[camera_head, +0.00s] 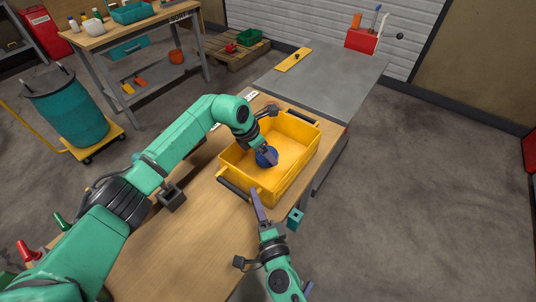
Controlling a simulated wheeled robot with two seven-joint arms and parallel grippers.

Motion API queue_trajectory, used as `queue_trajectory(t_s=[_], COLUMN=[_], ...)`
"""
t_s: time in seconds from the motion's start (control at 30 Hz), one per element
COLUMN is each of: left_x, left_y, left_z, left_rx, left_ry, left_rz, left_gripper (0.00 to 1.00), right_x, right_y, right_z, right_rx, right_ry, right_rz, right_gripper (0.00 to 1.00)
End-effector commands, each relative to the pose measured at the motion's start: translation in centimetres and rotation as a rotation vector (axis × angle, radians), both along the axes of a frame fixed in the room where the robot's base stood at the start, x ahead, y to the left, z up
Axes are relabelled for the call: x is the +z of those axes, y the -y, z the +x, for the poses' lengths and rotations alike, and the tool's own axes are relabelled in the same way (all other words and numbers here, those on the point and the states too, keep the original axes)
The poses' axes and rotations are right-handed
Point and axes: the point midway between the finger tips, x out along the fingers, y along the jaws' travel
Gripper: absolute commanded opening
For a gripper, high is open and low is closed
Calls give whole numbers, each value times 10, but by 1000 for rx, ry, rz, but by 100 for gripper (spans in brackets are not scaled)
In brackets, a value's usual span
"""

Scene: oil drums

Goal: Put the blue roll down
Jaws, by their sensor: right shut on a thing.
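The blue roll (262,158) is inside the yellow crate (296,165), towards its left side. My left arm reaches in from the left over the crate, and its gripper (267,152) is at the roll, partly covering it. Whether its jaws are closed on the roll or apart cannot be made out, nor whether the roll touches the crate floor. My right gripper (258,205) comes up from the bottom and is shut at the crate's near wall, beside the dark handle (235,189); its grip appears to be on the crate.
The crate stands on a wooden table (185,245). A small teal block (295,218) is by the table's right edge. A grey table (325,80) adjoins behind, with a yellow piece (293,60) and a red tool box (361,40). A teal drum (70,112) stands left.

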Motion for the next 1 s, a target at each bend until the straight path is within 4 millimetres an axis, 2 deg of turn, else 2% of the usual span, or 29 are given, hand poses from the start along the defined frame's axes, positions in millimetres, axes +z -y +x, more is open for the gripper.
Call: queue_trajectory(t_s=[0.3, 0.57, 0.6, 0.63, 0.87, 1.0], left_x=[-51, -53, -54, -54, -53, -41], left_y=[1, 1, 1, 1, 1, -4], left_z=[0, 1, 0, 0, 0, -1], left_rx=[1, 1, 1, 1, 1, 0], left_ry=[1, 2, 2, 2, 2, 6], left_rz=[-2, 0, 1, 0, 0, 1], left_gripper=[21, 21, 88, 99, 100, 100], right_x=[-3, -3, -3, -3, -3, -3], right_y=[0, 0, 0, 0, 0, 0], right_z=[-1, -1, -1, -1, -1, -1], right_rx=[3, 3, 3, 3, 3, 3], right_ry=[-6, -6, -6, -6, -6, -6], right_rz=[-2, -2, -2, -2, -2, -2], right_gripper=[0, 0, 0, 0, 0, 0])
